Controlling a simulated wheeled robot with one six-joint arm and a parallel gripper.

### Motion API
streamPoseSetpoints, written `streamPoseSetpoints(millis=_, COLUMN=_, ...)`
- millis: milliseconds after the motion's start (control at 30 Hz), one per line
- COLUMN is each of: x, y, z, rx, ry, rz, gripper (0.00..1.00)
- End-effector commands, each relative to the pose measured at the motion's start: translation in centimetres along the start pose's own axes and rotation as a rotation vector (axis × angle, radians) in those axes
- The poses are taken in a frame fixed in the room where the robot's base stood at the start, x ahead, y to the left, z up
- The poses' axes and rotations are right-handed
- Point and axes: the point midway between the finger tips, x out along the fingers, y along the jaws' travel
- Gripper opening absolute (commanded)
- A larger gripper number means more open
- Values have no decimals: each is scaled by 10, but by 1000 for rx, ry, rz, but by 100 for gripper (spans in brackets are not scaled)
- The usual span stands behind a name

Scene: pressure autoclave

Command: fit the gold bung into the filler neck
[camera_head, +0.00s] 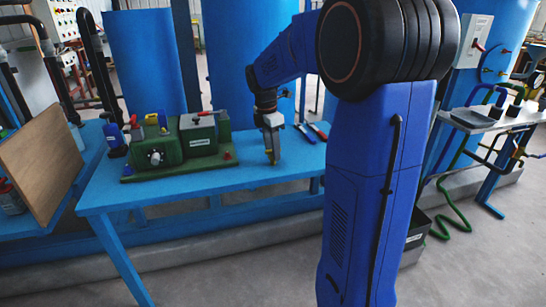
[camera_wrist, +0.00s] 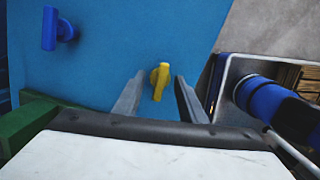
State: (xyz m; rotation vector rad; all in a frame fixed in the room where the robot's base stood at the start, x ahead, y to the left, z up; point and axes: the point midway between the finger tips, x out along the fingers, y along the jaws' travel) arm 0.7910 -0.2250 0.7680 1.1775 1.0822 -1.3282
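The gold bung (camera_wrist: 160,80) shows in the wrist view as a yellow T-shaped piece over the blue table surface. My gripper (camera_wrist: 160,76) is open, with one grey finger on each side of the bung and a gap at both sides. In the head view my gripper (camera_head: 272,160) points down, low over the right part of the blue table (camera_head: 240,177); I cannot make out the bung there. A green machine (camera_head: 175,147) stands on the table to the left of my gripper. I cannot tell the filler neck apart on it.
In the wrist view a blue T-handled piece (camera_wrist: 50,29) is at upper left, a green edge (camera_wrist: 22,122) at lower left, and a grey tray (camera_wrist: 233,66) with a blue cylinder (camera_wrist: 268,98) at right. A wooden board (camera_head: 42,160) stands left of the table.

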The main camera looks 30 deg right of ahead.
Motion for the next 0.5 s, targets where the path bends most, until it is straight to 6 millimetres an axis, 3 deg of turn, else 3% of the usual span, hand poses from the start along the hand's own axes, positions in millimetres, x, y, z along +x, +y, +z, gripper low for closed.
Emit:
streamPoseSetpoints(millis=200, x=20, y=0, z=0, rx=0, ry=0, rz=-2, gripper=38)
streamPoseSetpoints(millis=433, x=22, y=0, z=0, rx=0, ry=0, rz=0, gripper=38)
streamPoseSetpoints(millis=467, x=22, y=0, z=0, rx=0, ry=0, rz=0, gripper=35)
streamPoseSetpoints(millis=500, x=22, y=0, z=0, rx=0, ry=0, rz=0, gripper=26)
